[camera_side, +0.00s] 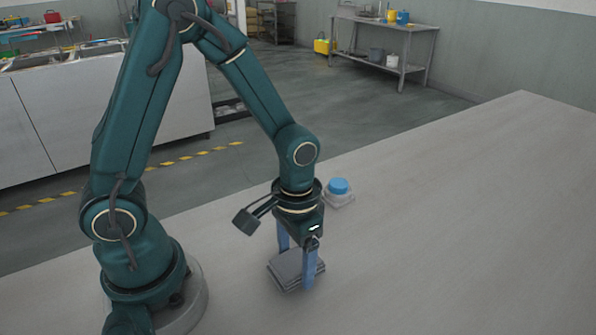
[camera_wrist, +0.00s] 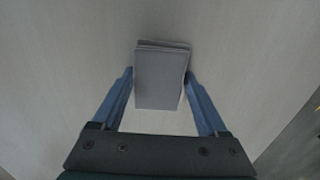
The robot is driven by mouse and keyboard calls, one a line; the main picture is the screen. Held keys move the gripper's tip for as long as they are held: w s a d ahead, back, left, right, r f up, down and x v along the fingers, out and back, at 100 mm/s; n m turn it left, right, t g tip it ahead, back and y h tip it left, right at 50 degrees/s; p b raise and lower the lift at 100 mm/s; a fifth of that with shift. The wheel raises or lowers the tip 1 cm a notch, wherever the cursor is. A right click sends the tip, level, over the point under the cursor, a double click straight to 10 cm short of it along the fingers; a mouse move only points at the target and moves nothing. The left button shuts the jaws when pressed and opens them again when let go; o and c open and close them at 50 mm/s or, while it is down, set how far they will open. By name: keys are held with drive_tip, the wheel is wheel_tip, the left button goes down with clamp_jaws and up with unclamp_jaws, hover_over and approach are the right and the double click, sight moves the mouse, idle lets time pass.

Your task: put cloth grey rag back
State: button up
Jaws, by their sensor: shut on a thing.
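The grey rag (camera_side: 289,268) is a folded, layered square on the table, below my gripper (camera_side: 296,270). It also shows in the wrist view (camera_wrist: 160,78), upright in the picture between the two blue fingers. My gripper (camera_wrist: 158,78) points down and is shut on the rag, one finger at each side of it. The rag appears to be at or very near the table surface; I cannot tell whether it touches.
A small clear container with a blue lid (camera_side: 339,192) stands on the table (camera_side: 450,220) just behind my gripper. The table to the right is clear. A metal shelf table (camera_side: 385,40) stands far off at the back.

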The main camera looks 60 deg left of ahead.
sight(296, 259)
drive_tip(key=shift+f, duration=0.2)
drive_tip(key=shift+f, duration=0.45)
drive_tip(key=o, duration=1.3)
drive_tip(key=shift+s, duration=0.1)
drive_tip(key=shift+o, duration=0.2)
wheel_tip(296, 259, up, 13)
drive_tip(key=s+a+r+t, duration=0.2)
drive_tip(key=s+r+t, duration=0.1)
drive_tip(key=s+t, duration=0.2)
drive_tip(key=shift+s+r+t, duration=0.15)
drive_tip(key=shift+r+t, duration=0.25)
